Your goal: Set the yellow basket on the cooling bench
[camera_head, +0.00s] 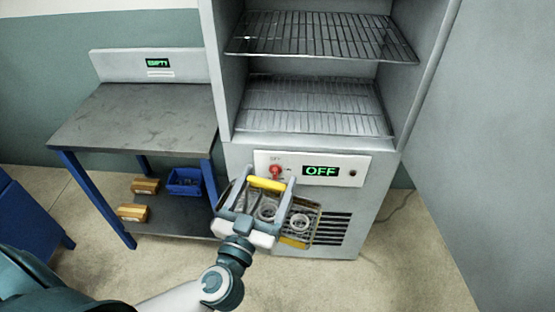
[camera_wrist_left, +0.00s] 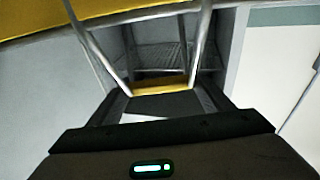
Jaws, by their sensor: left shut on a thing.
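The yellow basket (camera_head: 297,241) is a wire basket with a yellow handle (camera_head: 267,184) and yellow trim; metal rings lie in it. It hangs in front of the cabinet's lower panel. My left gripper (camera_head: 262,190) is shut on its handle and partly covers the basket. In the left wrist view a yellow bar (camera_wrist_left: 160,88) and grey rods show close up. The cooling bench (camera_head: 130,115) stands at the left, with a bare grey top and a back panel display reading EMPTY. My right gripper is not in view.
An open cabinet (camera_head: 233,75) with wire racks (camera_head: 310,107) stands right of the bench; its display (camera_head: 321,171) reads OFF beside a red knob (camera_head: 276,171). The bench's lower shelf holds a blue bin (camera_head: 184,182) and yellowish boxes (camera_head: 133,212). A blue unit (camera_head: 30,215) stands far left.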

